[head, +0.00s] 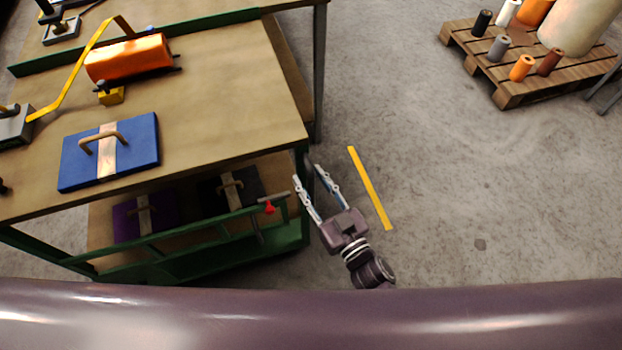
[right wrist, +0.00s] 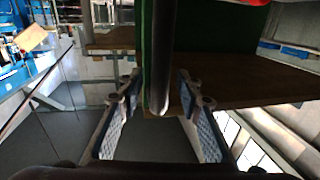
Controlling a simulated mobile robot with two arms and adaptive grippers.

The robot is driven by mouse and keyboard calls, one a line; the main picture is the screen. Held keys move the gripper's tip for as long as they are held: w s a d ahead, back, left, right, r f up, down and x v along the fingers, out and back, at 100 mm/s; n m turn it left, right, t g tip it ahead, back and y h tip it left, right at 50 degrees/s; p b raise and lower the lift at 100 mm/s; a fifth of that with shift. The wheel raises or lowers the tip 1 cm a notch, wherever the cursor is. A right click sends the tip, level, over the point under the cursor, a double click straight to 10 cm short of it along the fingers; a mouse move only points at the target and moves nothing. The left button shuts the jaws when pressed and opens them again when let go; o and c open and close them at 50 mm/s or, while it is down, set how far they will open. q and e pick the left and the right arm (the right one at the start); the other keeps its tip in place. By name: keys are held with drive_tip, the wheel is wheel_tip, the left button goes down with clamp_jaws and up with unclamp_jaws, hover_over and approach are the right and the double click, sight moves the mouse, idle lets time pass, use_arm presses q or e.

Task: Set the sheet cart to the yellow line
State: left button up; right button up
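The sheet cart (head: 225,108) looks like the wooden-topped, green-framed unit on the left of the head view, with a lower shelf. The yellow line (head: 370,188) lies on the floor, right of the cart's end and apart from it. My right gripper (head: 308,172) is at the cart's near right corner, between cart and line, fingers spread. In the right wrist view, a dark upright bar (right wrist: 160,85) stands between the open fingers (right wrist: 157,92), with gaps on both sides. My left gripper is out of view.
A blue plate with a handle (head: 108,152) and an orange roll (head: 128,58) are on the cart top. The lower shelf holds dark plates and a red knob (head: 269,207). A pallet (head: 510,97) with several rolls stands at upper right. Floor around the line is clear.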

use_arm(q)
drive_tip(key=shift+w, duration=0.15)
use_arm(e)
drive_tip(key=shift+c, duration=0.7)
clamp_jaws()
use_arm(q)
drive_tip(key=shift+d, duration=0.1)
